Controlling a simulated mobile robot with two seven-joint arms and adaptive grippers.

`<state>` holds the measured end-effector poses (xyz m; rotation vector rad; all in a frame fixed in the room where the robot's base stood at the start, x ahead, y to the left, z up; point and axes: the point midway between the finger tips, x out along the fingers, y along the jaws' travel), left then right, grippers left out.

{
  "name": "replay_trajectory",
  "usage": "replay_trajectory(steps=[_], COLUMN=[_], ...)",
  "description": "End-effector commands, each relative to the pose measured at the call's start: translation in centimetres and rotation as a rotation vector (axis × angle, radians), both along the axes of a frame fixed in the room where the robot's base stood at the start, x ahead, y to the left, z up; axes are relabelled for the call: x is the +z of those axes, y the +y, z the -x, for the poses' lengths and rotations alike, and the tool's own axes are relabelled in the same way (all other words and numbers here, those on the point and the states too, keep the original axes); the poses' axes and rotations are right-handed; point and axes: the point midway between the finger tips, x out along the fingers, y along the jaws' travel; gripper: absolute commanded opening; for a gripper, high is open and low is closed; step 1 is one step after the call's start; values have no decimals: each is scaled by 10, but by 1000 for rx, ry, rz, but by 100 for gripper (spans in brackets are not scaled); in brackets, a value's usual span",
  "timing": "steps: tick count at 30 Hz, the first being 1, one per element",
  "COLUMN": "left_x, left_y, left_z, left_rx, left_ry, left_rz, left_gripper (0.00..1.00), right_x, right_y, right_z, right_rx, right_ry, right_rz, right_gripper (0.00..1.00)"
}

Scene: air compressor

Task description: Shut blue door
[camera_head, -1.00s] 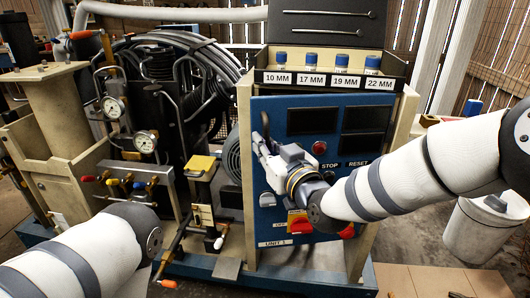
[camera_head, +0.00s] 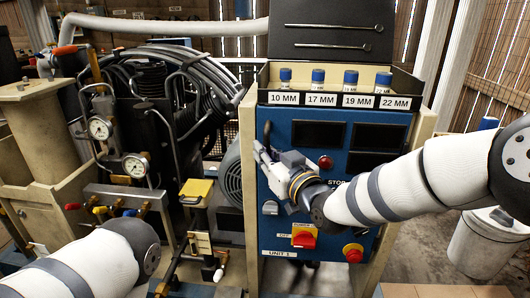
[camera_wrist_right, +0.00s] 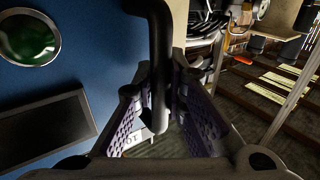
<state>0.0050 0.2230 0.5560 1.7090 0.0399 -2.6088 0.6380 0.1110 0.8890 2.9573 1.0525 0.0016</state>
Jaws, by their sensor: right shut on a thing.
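The blue door (camera_head: 337,112) is the front panel of the beige cabinet, with dark screens, a red button and a red-and-yellow switch. It looks nearly in line with the cabinet frame; I cannot tell whether a gap remains. Its dark bar handle (camera_head: 267,132) stands near its left edge. My right gripper (camera_head: 262,152) is shut on this handle. In the right wrist view, the handle (camera_wrist_right: 158,50) runs down between the purple-padded fingers (camera_wrist_right: 160,112), beside the blue door face (camera_wrist_right: 85,60). My left arm enters at the lower left, but its gripper is not visible.
Labelled sockets (camera_head: 335,78) stand on a shelf above the door. A compressor with gauges (camera_head: 135,165) and hoses is to the left. A yellow-topped post (camera_head: 197,190) stands just left of the cabinet. A white bin (camera_head: 483,245) is on the right.

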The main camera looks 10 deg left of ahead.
Motion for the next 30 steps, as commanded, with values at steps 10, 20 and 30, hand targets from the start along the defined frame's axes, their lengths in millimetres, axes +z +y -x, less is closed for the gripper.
replay_trajectory(steps=[10, 20, 30], left_x=[0, 0, 0], left_y=[0, 0, 0], left_z=[0, 0, 0], left_rx=[0, 0, 0], left_ry=[0, 0, 0], left_rz=[0, 0, 0], left_gripper=[33, 33, 33], right_x=[-1, -1, -1], right_y=[-2, -4, -56], right_z=[-1, 3, 66], right_rx=[-3, -2, -4], right_ry=[0, 1, 3], right_rz=[3, 2, 3], right_gripper=[33, 33, 33])
